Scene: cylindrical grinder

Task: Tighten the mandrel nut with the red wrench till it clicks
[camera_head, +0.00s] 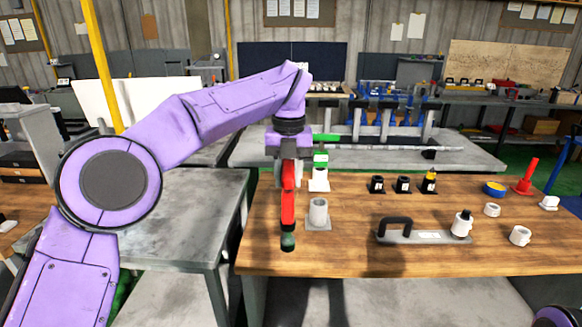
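My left gripper (289,168) points down over the left part of the wooden table. A long red piece with a dark greenish end (288,205) hangs upright below it. I cannot tell whether this is the red wrench, or how the fingers sit on it. Another red tool-like piece (527,178) stands tilted on a red foot at the table's right. A grey plate with a black handle (408,237) bears a pale cylinder with a dark top (461,223), perhaps the mandrel; its nut is too small to make out. My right gripper is not in view.
A grey cup-like holder (318,212) stands right beside the red piece. Several black holders (402,185) stand behind the plate. White rings (520,236) and a blue-yellow ring (494,188) lie at right. The table's front middle is clear.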

